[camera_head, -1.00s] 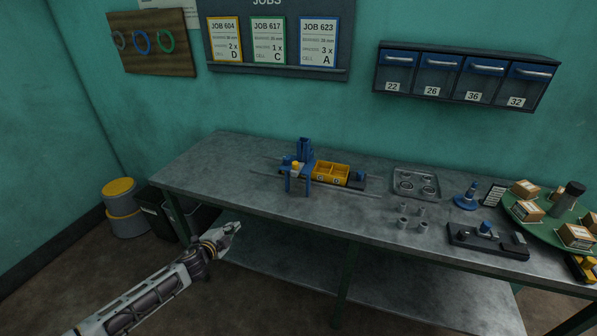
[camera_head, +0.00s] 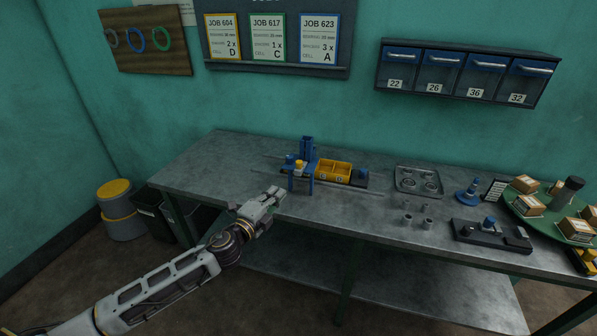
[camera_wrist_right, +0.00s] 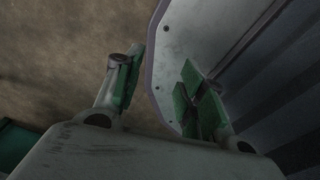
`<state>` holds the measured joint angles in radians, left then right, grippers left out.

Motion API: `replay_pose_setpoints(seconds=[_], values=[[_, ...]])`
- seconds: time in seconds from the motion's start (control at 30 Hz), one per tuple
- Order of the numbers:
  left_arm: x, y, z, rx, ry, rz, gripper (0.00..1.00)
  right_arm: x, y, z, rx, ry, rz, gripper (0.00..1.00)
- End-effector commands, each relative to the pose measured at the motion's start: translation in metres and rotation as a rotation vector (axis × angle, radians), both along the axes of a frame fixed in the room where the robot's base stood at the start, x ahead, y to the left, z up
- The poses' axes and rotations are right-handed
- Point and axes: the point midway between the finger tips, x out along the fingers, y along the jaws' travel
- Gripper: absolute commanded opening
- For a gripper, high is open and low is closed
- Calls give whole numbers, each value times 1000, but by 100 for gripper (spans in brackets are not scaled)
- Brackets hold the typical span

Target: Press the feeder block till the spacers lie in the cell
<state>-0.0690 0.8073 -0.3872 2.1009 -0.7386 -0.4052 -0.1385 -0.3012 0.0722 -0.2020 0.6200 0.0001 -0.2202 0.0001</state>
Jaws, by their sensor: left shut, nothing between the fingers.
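The feeder is a blue frame (camera_head: 307,150) with a tower on the bench, left of the middle. A small yellow block (camera_head: 298,166) sits on its front part; I take this as the feeder block. A yellow tray with cells (camera_head: 347,165) stands just right of it; what lies inside is too small to tell. My left gripper (camera_head: 278,194) is shut and empty, in front of and left of the feeder, apart from it. Several grey cylinders (camera_head: 407,219), perhaps spacers, stand on the bench further right. My right gripper (camera_wrist_right: 163,65) shows only in the right wrist view, fingers apart and empty.
Labelled drawers (camera_head: 455,74) hang above.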

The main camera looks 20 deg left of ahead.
Motion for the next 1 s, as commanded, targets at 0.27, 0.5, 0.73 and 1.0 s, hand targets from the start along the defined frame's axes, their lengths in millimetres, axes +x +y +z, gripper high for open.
replay_pose_setpoints(seconds=[0.27,0.5,0.73,1.0], values=[[0,0,0,9,-1,1,0,1,-10,0,-10,0,2,40],[1,0,0,8,-1,1,0,1,-13,0,-13,-1,1,40],[8,-1,0,8,-1,2,0,2,-12,3,-13,-2,1,40],[23,-5,1,8,-3,1,0,2,-5,7,-5,-2,-1,40]])
